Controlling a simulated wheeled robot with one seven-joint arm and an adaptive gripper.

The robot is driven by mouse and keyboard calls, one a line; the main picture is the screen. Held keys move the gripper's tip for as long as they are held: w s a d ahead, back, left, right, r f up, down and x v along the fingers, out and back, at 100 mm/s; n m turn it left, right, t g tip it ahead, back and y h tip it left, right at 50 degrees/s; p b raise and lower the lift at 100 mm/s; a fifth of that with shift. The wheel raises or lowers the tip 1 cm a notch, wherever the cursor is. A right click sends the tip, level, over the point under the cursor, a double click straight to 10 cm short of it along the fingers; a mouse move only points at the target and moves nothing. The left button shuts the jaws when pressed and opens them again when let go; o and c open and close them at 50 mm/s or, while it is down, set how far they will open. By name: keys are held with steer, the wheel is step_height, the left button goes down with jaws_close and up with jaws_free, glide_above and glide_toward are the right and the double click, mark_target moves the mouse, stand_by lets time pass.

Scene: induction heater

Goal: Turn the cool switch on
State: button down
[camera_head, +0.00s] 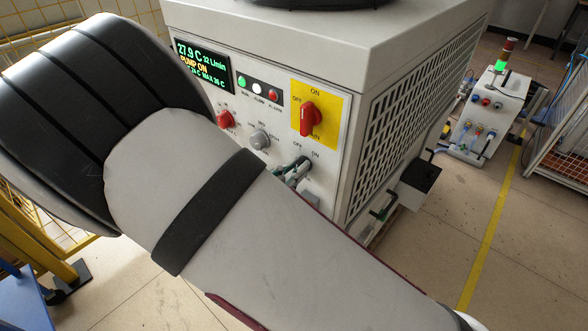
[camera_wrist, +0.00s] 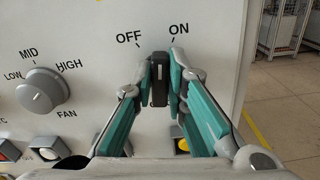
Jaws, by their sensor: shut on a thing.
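A dark rotary switch (camera_wrist: 159,88) sits on the white front panel under the printed words OFF and ON. Its handle stands about upright, between the two words. No "cool" label shows on it; the area below is hidden by my gripper. My gripper (camera_wrist: 162,64) has one green-padded finger on each side of the handle and is shut on it.
A grey fan knob (camera_wrist: 42,90) is left of the switch. A large red switch (camera_head: 309,118) on a yellow plate is above it. A lit display (camera_head: 201,68) and a red knob (camera_head: 226,119) are at left. The floor right of the cabinet (camera_head: 420,90) has free room.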

stand_by(0.4)
steer(key=c, duration=1.6)
jaws_free()
steer(key=shift+s+a, duration=0.1)
steer(key=v, duration=1.1)
steer(key=shift+s+a, duration=0.25)
steer(key=shift+s, duration=0.1)
